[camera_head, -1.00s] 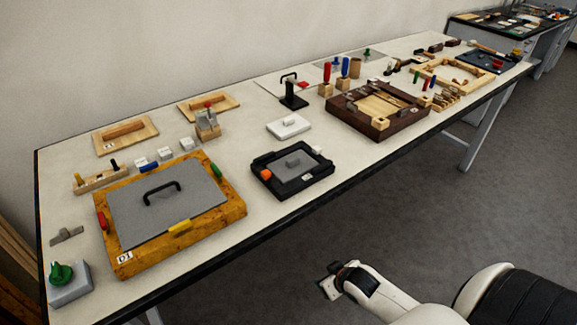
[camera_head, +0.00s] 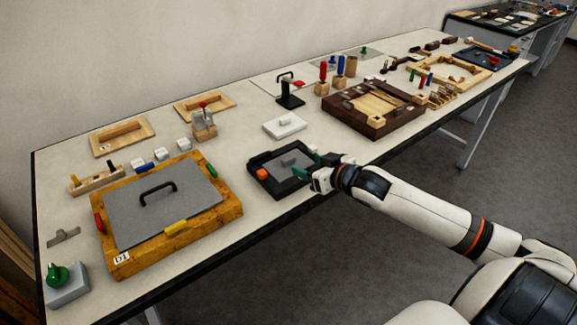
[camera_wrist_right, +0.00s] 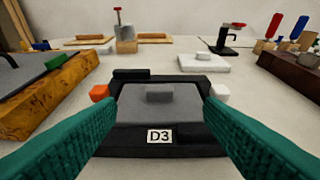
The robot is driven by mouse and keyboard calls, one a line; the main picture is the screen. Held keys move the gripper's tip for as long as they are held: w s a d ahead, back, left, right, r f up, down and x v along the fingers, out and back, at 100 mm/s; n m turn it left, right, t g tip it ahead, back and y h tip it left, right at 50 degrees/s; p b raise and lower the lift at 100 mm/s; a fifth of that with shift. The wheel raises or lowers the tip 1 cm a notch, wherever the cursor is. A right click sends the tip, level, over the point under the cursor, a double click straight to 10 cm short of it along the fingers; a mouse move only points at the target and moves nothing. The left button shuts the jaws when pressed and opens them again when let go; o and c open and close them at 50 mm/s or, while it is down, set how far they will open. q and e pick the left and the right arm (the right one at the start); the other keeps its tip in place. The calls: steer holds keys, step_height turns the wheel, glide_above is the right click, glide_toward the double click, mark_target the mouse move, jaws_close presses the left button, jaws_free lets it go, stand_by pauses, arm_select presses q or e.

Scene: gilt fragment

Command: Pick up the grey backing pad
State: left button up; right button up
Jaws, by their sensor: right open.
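A grey pad with a small raised grey block on top lies in a black tray labelled D3; the pad (camera_head: 273,165) (camera_wrist_right: 135,101) is flat inside the tray (camera_head: 259,180) (camera_wrist_right: 100,150). My right gripper (camera_head: 313,167) (camera_wrist_right: 158,103) is open and empty at the tray's near right side. In the wrist view its two green fingers point at the tray, one on each side of the grey block (camera_wrist_right: 159,95). A larger grey plate (camera_head: 130,205) with a black handle lies in the yellow-brown wooden frame (camera_head: 222,217) to the left. My left gripper is out of view.
A dark wooden box (camera_head: 372,127) stands to the right. The table's front edge is close below my right arm.

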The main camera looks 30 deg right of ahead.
mark_target(290, 159)
steer(key=p+x, duration=0.1)
steer(key=x, duration=0.7)
steer(key=shift+a+f, duration=0.1)
steer(key=shift+f, duration=0.1)
steer(key=shift+s, duration=0.1)
steer(key=c, duration=1.1)
steer(key=shift+o, duration=0.2)
steer(key=shift+r, duration=0.1)
